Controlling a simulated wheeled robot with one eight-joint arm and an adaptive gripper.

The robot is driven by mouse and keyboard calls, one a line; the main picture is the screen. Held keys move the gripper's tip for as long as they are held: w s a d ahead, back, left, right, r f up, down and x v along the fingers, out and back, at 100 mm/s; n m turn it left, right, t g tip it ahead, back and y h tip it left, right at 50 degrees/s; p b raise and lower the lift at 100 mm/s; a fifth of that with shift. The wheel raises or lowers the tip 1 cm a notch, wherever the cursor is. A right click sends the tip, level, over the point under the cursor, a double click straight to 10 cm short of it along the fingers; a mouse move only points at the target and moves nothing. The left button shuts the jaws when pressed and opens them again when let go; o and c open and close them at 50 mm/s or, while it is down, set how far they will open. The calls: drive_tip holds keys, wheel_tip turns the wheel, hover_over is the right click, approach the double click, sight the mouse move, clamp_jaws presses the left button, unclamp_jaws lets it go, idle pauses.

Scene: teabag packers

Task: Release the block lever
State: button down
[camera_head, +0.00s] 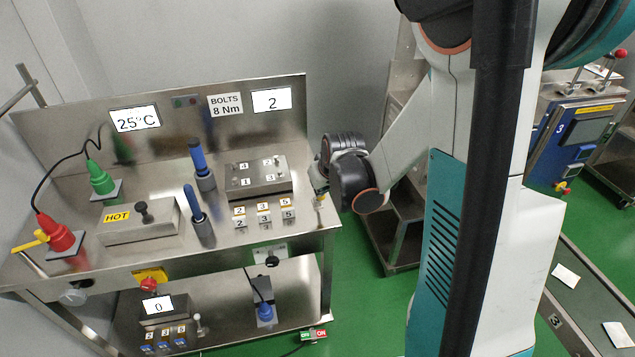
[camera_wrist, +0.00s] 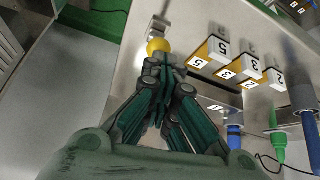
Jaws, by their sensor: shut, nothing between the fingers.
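A small lever with a yellow ball knob (camera_wrist: 158,46) sits on a metal bracket (camera_wrist: 158,27) at the edge of the steel bench, in the wrist view. I take it to be the block lever. My gripper (camera_wrist: 165,68) is shut with nothing held, its fingertips right at the knob; I cannot tell whether they touch it. In the head view my gripper (camera_head: 319,188) points down at the bench's right edge, and the lever is mostly hidden by it. A metal block (camera_head: 258,175) with numbered bolt places lies to the left of my gripper.
Small numbered holders (camera_head: 264,214) stand in front of the block. A metal rack (camera_head: 390,232) stands right of the bench, with green floor around.

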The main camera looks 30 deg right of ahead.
idle(0.5)
drive_tip(key=w+r+p, duration=0.3)
drive_tip(key=s+a+r+p, duration=0.1)
drive_tip(key=s+r, duration=0.3)
drive_tip(key=s, duration=0.5)
drive_tip(key=shift+a+p, duration=0.4)
drive_tip(key=shift+p, duration=0.2)
